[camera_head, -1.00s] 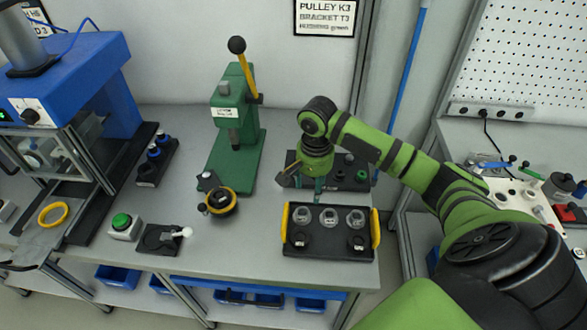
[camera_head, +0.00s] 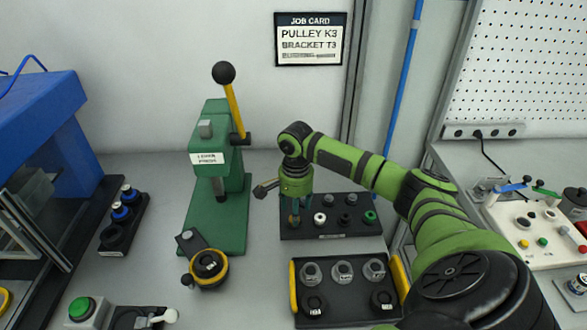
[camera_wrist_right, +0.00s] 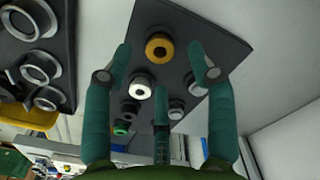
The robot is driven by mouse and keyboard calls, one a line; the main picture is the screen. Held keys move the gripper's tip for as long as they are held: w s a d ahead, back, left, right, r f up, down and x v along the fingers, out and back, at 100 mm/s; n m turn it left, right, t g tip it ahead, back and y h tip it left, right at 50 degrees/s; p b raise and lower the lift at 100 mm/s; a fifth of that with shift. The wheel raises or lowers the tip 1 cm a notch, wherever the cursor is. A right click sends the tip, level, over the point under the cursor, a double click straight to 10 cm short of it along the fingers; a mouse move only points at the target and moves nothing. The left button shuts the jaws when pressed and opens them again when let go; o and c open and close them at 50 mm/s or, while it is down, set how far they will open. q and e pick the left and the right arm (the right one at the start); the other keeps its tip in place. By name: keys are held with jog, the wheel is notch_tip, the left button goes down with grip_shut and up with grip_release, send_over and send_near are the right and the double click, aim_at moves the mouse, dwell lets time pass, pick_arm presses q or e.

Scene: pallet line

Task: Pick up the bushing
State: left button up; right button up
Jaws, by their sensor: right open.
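A black bushing tray (camera_head: 335,236) lies flat on the bench, right of the green press. It holds a white bushing (camera_head: 320,219), a green bushing (camera_head: 370,217) and several grey or dark ones. In the wrist view an orange bushing (camera_wrist_right: 159,47) stands nearest, then the white one (camera_wrist_right: 139,88), with the green one (camera_wrist_right: 121,128) farthest. My right gripper (camera_head: 296,215) hangs over the tray's left end, pointing down. In the wrist view my right gripper (camera_wrist_right: 160,62) is open and empty, its fingers spread either side of the orange bushing. Its height above it is unclear. My left gripper is not in view.
A black tray with yellow handles (camera_head: 343,291) stands in front. A green lever press (camera_head: 215,205) with a yellow-ringed fixture (camera_head: 208,265) is at left. A job card (camera_head: 310,39) hangs behind, its last line unreadable. Bare bench lies between press and trays.

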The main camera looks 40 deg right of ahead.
notch_tip(320, 180, down, 3)
jog(key=shift+w+r, duration=0.1)
jog(key=shift+r, duration=0.05)
jog(key=c, duration=1)
grip_shut()
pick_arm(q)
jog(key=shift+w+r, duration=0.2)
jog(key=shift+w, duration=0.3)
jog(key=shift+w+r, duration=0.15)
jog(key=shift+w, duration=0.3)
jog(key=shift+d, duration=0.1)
pick_arm(e)
jog(key=shift+r, duration=0.1)
